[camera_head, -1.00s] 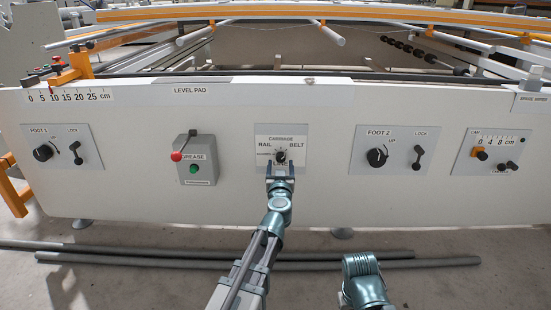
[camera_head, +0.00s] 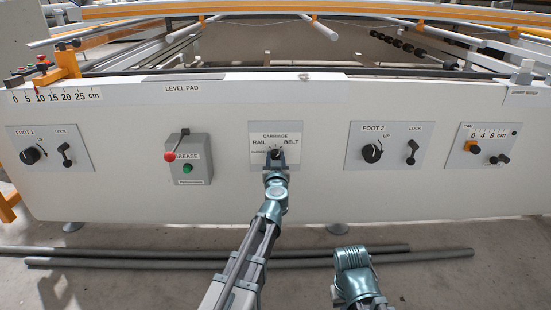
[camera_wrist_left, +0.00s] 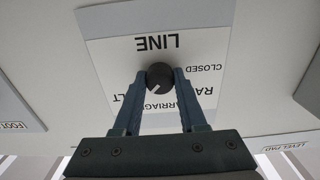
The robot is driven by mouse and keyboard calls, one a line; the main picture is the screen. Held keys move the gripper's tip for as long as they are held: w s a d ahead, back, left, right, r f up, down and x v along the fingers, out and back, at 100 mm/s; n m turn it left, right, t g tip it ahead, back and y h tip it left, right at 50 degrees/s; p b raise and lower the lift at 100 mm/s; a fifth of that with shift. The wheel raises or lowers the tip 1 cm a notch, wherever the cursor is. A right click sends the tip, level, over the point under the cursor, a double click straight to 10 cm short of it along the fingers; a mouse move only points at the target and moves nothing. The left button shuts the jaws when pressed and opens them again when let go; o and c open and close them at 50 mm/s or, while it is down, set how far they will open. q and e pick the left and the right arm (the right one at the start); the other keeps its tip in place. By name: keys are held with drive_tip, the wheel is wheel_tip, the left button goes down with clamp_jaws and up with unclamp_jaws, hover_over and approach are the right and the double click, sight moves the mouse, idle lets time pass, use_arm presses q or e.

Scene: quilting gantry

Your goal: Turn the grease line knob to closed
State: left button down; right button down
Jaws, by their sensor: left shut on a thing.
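The grease line knob (camera_wrist_left: 160,78) is a round black knob with a white pointer mark, on a white label plate (camera_head: 258,157) on the machine's front panel. In the left wrist view the plate appears upside down. The pointer slants to the lower left there, away from the word CLOSED, which is to the right of the knob. My left gripper (camera_head: 274,158) is shut on the knob, one finger on each side of it; its fingers (camera_wrist_left: 160,80) also show in the wrist view. In the head view the gripper partly hides the knob. My right gripper is out of view.
A grey GREASE box (camera_head: 195,172) with a red-ended lever and green button is left of the plate. The FOOT 1 panel (camera_head: 50,148) and FOOT 2 panel (camera_head: 390,147) flank it further out. Grey pipes (camera_head: 200,263) lie on the floor below.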

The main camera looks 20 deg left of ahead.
use_arm(q)
drive_tip(key=shift+n, duration=0.3)
drive_tip(key=n, duration=0.5)
drive_tip(key=shift+n, duration=0.4)
drive_tip(key=n, duration=0.3)
drive_tip(key=shift+n, duration=0.3)
drive_tip(key=n, duration=0.3)
drive_tip(key=shift+n, duration=0.3)
drive_tip(key=n, duration=0.9)
drive_tip(key=shift+n, duration=2.3)
